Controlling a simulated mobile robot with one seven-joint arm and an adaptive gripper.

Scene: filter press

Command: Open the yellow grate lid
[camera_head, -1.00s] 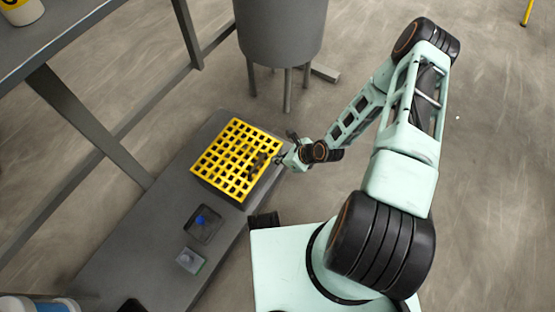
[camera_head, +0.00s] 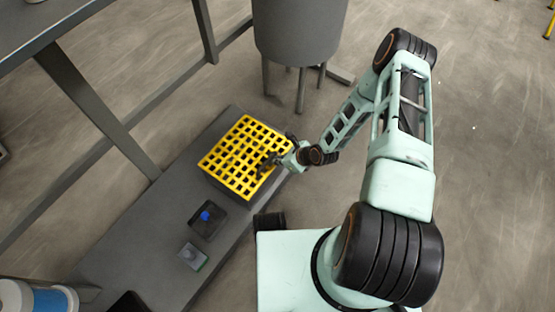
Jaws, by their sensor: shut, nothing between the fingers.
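The yellow grate lid (camera_head: 243,152) lies flat on top of a dark box (camera_head: 222,190) on the low grey platform. It looks closed. My gripper (camera_head: 266,167) is at the right edge of the lid, with its dark fingers over or against the grate bars. The fingers are shut with nothing held. I cannot tell whether they touch the lid.
The grey platform (camera_head: 130,240) carries a black tray with a blue piece (camera_head: 207,219) and a small grey box (camera_head: 193,256). A grey tank (camera_head: 300,35) on legs stands behind. A dark metal frame (camera_head: 95,105) rises at the left. Floor at the right is clear.

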